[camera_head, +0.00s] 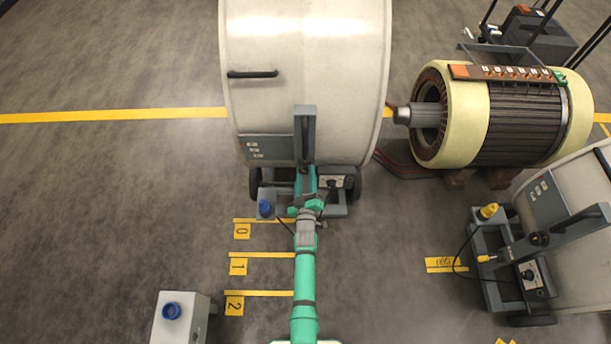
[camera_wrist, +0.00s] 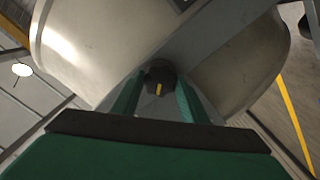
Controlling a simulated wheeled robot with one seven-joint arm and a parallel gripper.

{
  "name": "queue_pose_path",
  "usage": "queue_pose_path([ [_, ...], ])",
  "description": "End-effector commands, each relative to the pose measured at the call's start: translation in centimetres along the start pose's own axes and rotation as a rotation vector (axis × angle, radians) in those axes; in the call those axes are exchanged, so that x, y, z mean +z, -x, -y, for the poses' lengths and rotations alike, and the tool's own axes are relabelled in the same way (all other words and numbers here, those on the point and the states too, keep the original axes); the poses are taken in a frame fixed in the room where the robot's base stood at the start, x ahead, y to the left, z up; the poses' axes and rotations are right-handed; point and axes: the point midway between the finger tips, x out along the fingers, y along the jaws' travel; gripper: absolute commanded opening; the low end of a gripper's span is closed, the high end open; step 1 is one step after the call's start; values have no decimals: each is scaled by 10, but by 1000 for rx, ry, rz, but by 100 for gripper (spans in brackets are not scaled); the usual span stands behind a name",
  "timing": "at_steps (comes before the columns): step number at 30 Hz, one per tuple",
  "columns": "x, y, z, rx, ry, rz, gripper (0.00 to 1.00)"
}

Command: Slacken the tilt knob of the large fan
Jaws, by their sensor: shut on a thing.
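The large fan (camera_head: 305,70) is a big cream drum with a black handle, at the top centre of the head view. It also fills the upper part of the wrist view (camera_wrist: 95,45). A grey bracket arm (camera_head: 305,125) runs down its front. The tilt knob (camera_wrist: 157,78) is dark with a yellow mark and sits on this bracket in the wrist view. My gripper (camera_head: 304,172) reaches the bracket's lower end. In the wrist view its two green fingers are closed on both sides of the knob. In the head view my arm mostly hides the knob.
A smaller fan (camera_head: 565,225) on a grey wheeled base stands at the right. A cream and dark motor (camera_head: 510,115) lies on blocks at the upper right. A grey box with a blue knob (camera_head: 172,312) stands at the lower left. The floor at the left is clear.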

Motion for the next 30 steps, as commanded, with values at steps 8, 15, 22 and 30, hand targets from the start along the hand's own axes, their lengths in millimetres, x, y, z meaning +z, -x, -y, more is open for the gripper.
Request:
queue_pose_path([
  [8,1,0,-2,2,261,1,17],
  [15,0,0,-2,2,488,2,17],
  [22,0,0,-2,2,707,2,17],
  [30,0,0,-3,1,953,3,17],
])
